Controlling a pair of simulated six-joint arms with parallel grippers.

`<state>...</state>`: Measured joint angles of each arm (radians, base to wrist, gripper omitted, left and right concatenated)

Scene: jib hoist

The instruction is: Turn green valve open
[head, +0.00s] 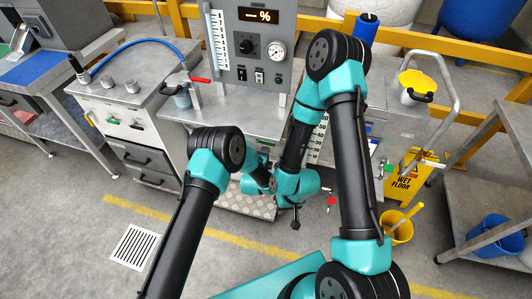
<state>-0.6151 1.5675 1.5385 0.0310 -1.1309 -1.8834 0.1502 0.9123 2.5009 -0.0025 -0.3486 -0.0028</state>
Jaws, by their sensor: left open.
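A small green handle (388,168) shows at the right side of the steel console, left of the wet-floor sign. A second green part (113,121) is on the front of the left cabinet. I cannot tell for sure which is the green valve. My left gripper (267,184) is open, low in front of the console, and largely hidden among the wrist links; it is apart from both green parts. My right gripper (296,217) seems to be the small dark part pointing down below the teal wrist; its jaws cannot be made out.
A red-handled part (331,201) is right of the wrists. A yellow wet-floor sign (400,187) and yellow bucket (397,226) stand on the right. A control panel (252,45) rises at the back. A steel shelf (505,140) is far right.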

